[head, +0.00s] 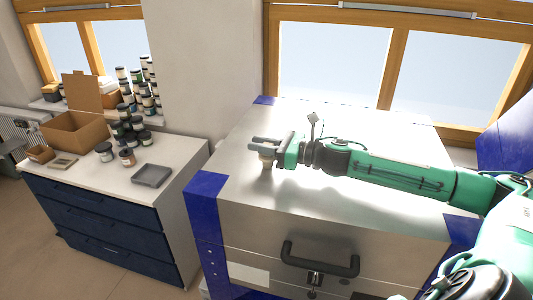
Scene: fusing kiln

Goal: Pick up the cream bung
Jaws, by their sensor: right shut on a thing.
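My right gripper (258,145) reaches in from the right over the kiln's pale lid (240,190), its fingers pointing left. It is shut on the cream bung (267,158), a small piece showing just under the fingers. Most of the bung is hidden by the gripper. I cannot tell whether it touches the lid. My left gripper is not in view.
The kiln has blue corners and a dark front handle (320,261). To the left, a cabinet with dark blue drawers (95,222) carries a cardboard box (75,134), several jars (128,157) and a grey tray (152,176). Windows stand behind. Most of the lid is clear.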

